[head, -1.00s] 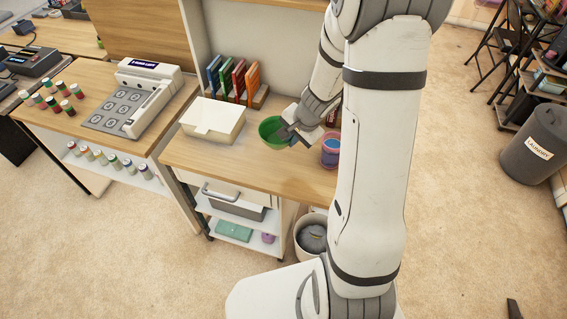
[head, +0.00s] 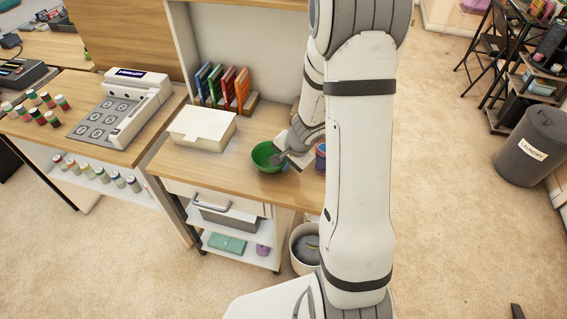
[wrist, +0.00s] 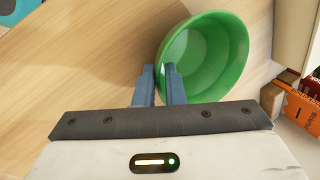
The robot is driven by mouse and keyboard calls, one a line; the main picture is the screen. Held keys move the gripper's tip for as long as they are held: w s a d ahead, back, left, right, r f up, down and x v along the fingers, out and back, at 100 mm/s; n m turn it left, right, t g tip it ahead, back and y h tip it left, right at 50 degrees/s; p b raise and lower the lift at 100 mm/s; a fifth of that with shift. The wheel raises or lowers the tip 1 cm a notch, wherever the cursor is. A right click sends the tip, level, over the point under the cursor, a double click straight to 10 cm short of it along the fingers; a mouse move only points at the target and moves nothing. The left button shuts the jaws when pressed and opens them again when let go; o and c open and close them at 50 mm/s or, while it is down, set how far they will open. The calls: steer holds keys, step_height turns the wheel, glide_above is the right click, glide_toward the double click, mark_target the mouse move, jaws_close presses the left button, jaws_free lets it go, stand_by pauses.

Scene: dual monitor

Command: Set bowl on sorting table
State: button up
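The green bowl (head: 265,157) is at the wooden table (head: 268,190) in the head view, right of the white box. It is upright or nearly so; I cannot tell whether its base touches the tabletop. In the wrist view the bowl (wrist: 205,57) looks empty. My gripper (wrist: 160,75) has its two blue-grey fingers close together, one on each side of the bowl's near-left wall, pinching it. In the head view my gripper (head: 285,160) is at the bowl's right side, partly hidden by my arm.
A white lidded box (head: 202,128) stands left of the bowl, and a row of colored books (head: 228,86) stands behind. A blue-and-red cup (head: 320,160) is close to the right, partly behind my arm. Bare wood lies in front of the bowl.

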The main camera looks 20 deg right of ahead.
steer(key=o, duration=0.3)
steer(key=shift+o, duration=0.2)
steer(key=p+v, duration=0.5)
steer(key=v, duration=0.7)
steer(key=s+a+r+n+h, duration=0.1)
steer(key=s+a+r+n, duration=0.2)
steer(key=s+r+n, duration=0.2)
steer(key=s+a+r+n+h, duration=0.1)
steer(key=s+a+r+n, duration=0.2)
steer(key=s+r+n, duration=0.3)
steer(key=s+r, duration=0.4)
steer(key=r, duration=0.1)
steer(key=shift+s+a+r+g, duration=0.15)
steer(key=shift+s+a+g, duration=0.1)
steer(key=shift+s+g, duration=0.15)
steer(key=shift+s, duration=0.1)
